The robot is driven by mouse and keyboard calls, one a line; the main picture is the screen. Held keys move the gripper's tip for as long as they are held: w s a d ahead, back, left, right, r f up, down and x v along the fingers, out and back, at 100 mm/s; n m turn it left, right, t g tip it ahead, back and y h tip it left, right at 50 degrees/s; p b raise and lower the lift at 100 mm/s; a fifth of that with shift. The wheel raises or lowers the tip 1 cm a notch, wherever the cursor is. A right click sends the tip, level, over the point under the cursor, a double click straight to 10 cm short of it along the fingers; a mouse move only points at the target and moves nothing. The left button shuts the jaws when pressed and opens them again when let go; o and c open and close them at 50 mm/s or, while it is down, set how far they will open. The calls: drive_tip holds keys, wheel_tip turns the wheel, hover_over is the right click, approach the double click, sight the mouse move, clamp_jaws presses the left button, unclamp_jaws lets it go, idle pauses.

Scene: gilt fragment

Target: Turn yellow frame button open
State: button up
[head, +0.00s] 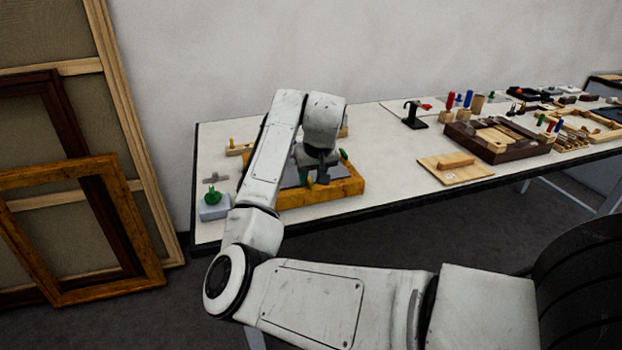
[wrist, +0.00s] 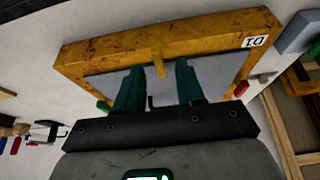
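A yellow-brown wooden frame (head: 335,191) lies on the table at its left end, around a grey panel. A red button (wrist: 241,88) and a green button (wrist: 103,106) show at the frame's sides. In the head view my arm hides part of the frame.
A pale block with a green handle (head: 213,208) stands left of the frame. A dark wooden tray (head: 492,145), a light board (head: 455,175) and a black stand (head: 413,122) lie to the right. Picture frames (head: 80,165) lean on the wall at left. The table between is clear.

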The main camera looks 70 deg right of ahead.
drive_tip(key=shift+x, duration=0.85)
drive_tip(key=shift+c, duration=0.2)
clamp_jaws()
